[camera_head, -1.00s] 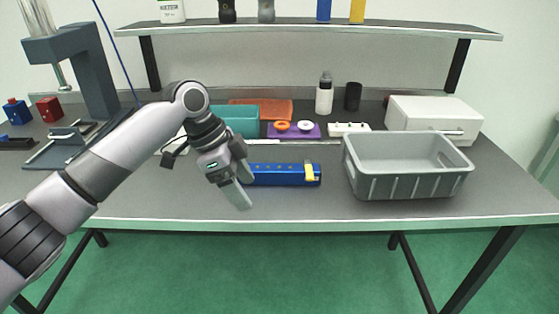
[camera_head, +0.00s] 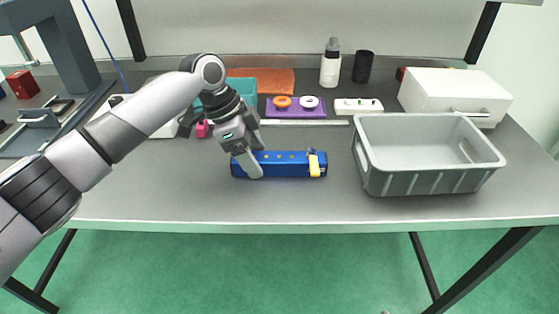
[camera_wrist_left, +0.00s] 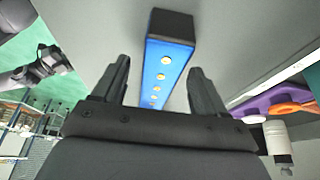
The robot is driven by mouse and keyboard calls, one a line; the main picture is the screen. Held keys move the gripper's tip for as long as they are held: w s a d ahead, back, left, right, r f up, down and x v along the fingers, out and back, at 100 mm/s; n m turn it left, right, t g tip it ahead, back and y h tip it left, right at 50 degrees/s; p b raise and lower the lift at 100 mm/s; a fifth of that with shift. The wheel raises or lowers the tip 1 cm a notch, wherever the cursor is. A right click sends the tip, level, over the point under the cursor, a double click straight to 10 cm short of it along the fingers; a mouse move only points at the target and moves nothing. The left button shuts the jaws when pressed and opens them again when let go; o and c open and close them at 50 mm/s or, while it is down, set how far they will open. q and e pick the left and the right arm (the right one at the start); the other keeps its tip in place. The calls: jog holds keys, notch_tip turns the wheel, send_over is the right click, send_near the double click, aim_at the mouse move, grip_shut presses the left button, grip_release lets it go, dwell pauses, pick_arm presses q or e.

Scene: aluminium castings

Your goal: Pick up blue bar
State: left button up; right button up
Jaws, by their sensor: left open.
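The blue bar (camera_head: 285,164) lies flat on the grey workbench, left of the grey crate. My left gripper (camera_head: 252,160) is at the bar's left part, with one finger showing in front of the bar. In the left wrist view the bar (camera_wrist_left: 163,72) runs between the two open fingers of the gripper (camera_wrist_left: 160,85), with its dark end cap beyond the tips. No grip on it shows. My right gripper cannot be made out in the head view.
The grey crate (camera_head: 372,184) stands right of the bar. Behind are a teal bin (camera_head: 243,88), an orange tray (camera_head: 270,80), a purple holder with rings (camera_head: 295,113), a white bottle (camera_head: 330,66) and a white box (camera_head: 450,92). The bench front is clear.

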pick_arm(q)
jog(key=shift+d+f, duration=0.25)
jog(key=shift+f, duration=0.45)
jog(key=c, duration=1.2)
jog(key=shift+r, duration=0.1)
jog(key=shift+r, duration=0.1)
notch_tip(320, 180, up, 20)
jog(key=shift+f, duration=0.1)
